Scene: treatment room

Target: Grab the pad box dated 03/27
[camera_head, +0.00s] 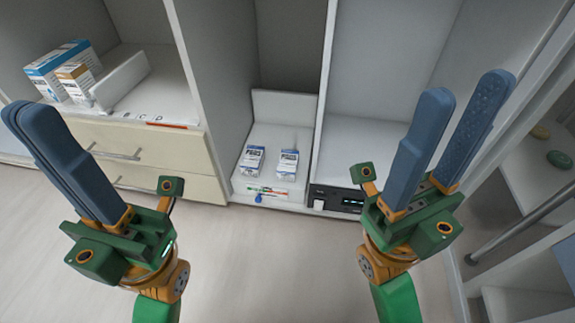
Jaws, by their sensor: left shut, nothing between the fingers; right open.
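Two small white-and-blue boxes stand side by side in the middle compartment: a left box (251,160) and a right box (288,163). Their print is too small to read, so I cannot tell which, if either, bears 03/27. My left gripper (32,112) is shut and empty at the left, in front of the drawer unit and apart from the boxes. My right gripper (462,88) is open and empty at the right, in front of the right compartment. Neither gripper touches a box.
Larger blue-and-white (58,60) and orange-and-white (76,82) boxes stand on the left shelf beside a white divider (121,80). Drawers (130,143) lie below. A black device (338,200) sits under the right compartment. Upright partitions separate the compartments. The floor in front is clear.

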